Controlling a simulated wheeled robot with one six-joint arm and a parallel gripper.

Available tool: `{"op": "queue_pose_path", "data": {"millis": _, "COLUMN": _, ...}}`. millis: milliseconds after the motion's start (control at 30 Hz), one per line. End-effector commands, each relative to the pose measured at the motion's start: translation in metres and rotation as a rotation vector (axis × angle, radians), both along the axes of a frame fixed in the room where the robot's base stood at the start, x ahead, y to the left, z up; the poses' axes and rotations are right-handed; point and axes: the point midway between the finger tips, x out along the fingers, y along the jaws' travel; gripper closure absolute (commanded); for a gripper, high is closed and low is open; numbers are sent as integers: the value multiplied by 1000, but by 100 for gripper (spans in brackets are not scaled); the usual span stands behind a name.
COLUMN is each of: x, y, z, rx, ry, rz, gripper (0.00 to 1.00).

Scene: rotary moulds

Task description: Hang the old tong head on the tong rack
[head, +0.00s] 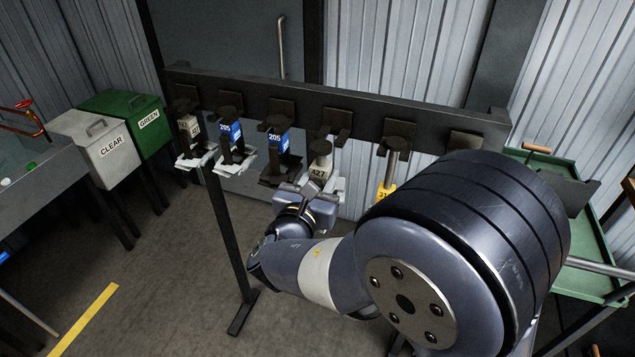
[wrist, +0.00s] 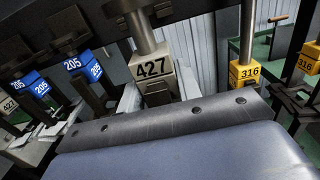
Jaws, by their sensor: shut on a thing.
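The tong rack (head: 365,112) is a dark beam on posts with several forked hooks. My gripper (head: 307,196) is shut on a pale tong head marked 427 (head: 320,171), upright below the fourth hook from the left (head: 336,122). In the wrist view this tong head (wrist: 154,84) stands just beyond my gripper's edge, its round metal stem rising to the hook. I cannot tell whether its top rests in the fork. My fingertips are mostly hidden in both views.
Another 427 head (head: 188,126) and two blue 205 heads (head: 230,131) (head: 278,140) hang to the left. A yellow 316 head (head: 386,190) hangs close on the right. CLEAR (head: 98,150) and GREEN (head: 127,120) bins stand left, a green trolley (head: 590,290) right.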

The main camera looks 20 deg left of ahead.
Motion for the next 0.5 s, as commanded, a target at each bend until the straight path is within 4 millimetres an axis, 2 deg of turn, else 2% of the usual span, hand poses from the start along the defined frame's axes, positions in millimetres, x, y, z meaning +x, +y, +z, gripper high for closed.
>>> {"op": "queue_pose_path", "data": {"millis": 500, "x": 30, "y": -3, "z": 1, "rx": 2, "ry": -3, "rz": -2, "gripper": 100}}
